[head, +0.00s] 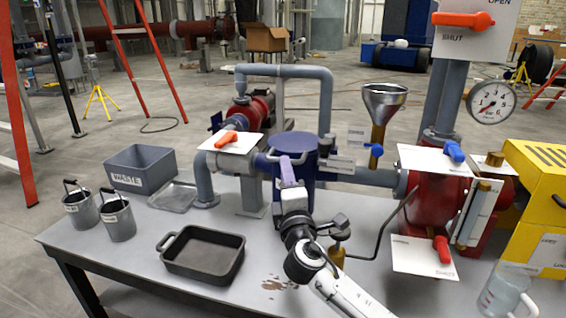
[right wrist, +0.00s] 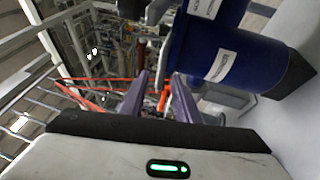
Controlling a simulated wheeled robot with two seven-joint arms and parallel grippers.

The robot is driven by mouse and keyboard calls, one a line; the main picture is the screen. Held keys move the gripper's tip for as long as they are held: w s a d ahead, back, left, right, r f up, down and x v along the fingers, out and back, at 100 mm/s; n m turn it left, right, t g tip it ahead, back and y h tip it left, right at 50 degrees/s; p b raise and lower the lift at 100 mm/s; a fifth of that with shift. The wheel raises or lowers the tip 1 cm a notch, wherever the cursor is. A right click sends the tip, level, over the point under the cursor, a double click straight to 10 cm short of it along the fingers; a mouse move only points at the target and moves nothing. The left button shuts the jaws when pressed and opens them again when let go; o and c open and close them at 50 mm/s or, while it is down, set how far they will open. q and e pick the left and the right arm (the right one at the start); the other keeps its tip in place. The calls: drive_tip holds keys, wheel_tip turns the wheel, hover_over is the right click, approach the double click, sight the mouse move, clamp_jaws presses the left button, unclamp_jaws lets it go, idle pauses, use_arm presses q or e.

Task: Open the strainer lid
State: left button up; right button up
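The strainer (head: 307,170) is a dark blue upright cylinder at the middle of the table, set in the grey pipe line. Its round blue lid (head: 295,141) is on top and looks level. A pale handle bar shows at the lid's front edge. My right gripper (head: 287,164), with purple fingers, is at the front of the strainer near this bar; contact cannot be told. In the right wrist view the fingers (right wrist: 157,76) are apart with no held object visible between them, and a labelled dark blue body (right wrist: 230,57) lies just to their right. My left gripper is not in view.
A black tray (head: 203,254), two small buckets (head: 117,216) and a grey waste bin (head: 140,169) stand on the left. A steel funnel (head: 384,98) rises right of the strainer. A red-bodied unit (head: 434,205) and a clear jug (head: 505,292) are on the right.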

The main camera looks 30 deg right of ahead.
drive_tip(key=x, duration=0.5)
drive_tip(key=shift+w+d, duration=0.15)
drive_tip(key=shift+w, duration=0.15)
clamp_jaws()
